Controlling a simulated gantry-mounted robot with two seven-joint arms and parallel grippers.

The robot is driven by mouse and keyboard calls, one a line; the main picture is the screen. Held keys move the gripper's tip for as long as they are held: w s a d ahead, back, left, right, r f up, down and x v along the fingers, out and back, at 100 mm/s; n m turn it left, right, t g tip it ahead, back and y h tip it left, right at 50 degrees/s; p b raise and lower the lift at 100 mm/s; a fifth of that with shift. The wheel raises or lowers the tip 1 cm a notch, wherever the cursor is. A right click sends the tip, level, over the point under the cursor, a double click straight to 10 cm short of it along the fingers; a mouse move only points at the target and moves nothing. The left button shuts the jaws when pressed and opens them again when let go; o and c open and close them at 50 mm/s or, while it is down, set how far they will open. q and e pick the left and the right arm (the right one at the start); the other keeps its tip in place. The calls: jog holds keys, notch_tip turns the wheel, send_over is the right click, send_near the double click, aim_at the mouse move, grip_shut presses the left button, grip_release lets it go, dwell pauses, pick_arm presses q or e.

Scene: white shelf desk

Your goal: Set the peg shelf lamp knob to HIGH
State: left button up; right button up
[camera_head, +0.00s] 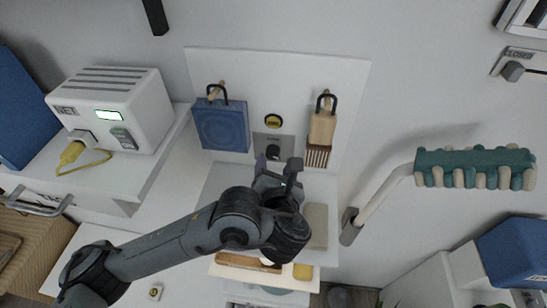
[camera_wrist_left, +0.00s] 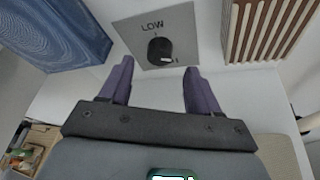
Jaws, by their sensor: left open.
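The lamp knob (camera_wrist_left: 159,50) is a small black dial on a grey plate (camera_wrist_left: 181,22) in the left wrist view. The plate is marked LOW above the dial; other lettering is hard to read. A pale mark shows on the knob's lower right side. In the head view the plate (camera_head: 262,141) is on the white peg panel, partly behind my gripper. My left gripper (camera_head: 277,171) is open and faces the plate. In the left wrist view its two purple-grey fingers (camera_wrist_left: 159,88) stand apart, with the knob beyond them and centred between them, not touched. My right gripper is not in view.
A blue item (camera_head: 221,124) hangs from a peg left of the plate, and a wooden brush (camera_head: 322,127) hangs to its right. A yellow round piece (camera_head: 273,120) sits above the plate. A white shelf (camera_head: 216,180) lies below.

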pick_arm(q)
jog(key=v, duration=0.6)
jog(key=shift+s+p, duration=0.25)
jog(key=shift+p, duration=0.15)
jog(key=shift+r, duration=0.15)
